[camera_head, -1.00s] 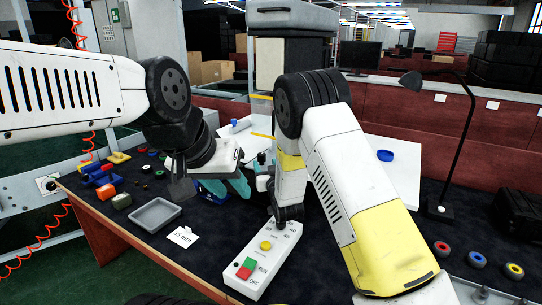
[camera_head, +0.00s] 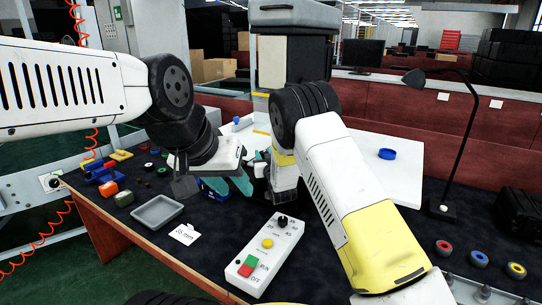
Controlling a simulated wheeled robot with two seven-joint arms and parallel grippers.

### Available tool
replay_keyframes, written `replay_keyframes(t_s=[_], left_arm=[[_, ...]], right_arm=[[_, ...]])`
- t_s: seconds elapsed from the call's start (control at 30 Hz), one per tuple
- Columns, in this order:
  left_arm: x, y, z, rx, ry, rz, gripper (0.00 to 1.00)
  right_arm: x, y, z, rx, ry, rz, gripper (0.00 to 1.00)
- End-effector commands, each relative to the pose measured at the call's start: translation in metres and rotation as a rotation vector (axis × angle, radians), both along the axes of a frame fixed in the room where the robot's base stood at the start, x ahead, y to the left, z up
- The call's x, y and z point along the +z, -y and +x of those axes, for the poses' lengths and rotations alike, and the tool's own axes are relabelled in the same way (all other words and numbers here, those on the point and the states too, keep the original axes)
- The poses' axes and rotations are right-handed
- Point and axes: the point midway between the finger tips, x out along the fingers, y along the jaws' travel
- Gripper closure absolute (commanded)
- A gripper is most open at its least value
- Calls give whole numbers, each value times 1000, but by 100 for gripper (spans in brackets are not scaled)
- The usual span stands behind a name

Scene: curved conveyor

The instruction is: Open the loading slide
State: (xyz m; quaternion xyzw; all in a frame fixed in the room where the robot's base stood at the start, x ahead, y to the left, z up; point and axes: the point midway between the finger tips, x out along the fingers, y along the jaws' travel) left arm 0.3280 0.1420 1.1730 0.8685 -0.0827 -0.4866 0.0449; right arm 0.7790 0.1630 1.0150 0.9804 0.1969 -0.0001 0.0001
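My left gripper (camera_head: 229,185) reaches in from the left and hangs over the table behind the grey tray. The white control box (camera_head: 252,258) has a black knob (camera_head: 282,221), a yellow button (camera_head: 267,243), and green (camera_head: 250,261) and red (camera_head: 244,270) ON/OFF buttons. I cannot make out the loading slide; the arms cover part of the white unit (camera_head: 395,178) behind them.
A grey tray (camera_head: 158,224) and a white card marked in mm (camera_head: 185,234) lie left of the box. Small coloured parts (camera_head: 104,178) are at the far left. A black lamp (camera_head: 462,150) and several coloured rings (camera_head: 479,258) are on the right.

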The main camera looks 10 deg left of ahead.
Motion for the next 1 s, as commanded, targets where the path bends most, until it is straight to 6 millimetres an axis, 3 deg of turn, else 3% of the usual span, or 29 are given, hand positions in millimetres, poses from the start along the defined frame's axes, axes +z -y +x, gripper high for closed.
replay_keyframes(t_s=[0.07,1.0], left_arm=[[0,0,0,0,0,0,64],[0,0,0,0,0,0,64]], right_arm=[[0,0,0,0,0,0,100],[0,0,0,0,0,0,100]])
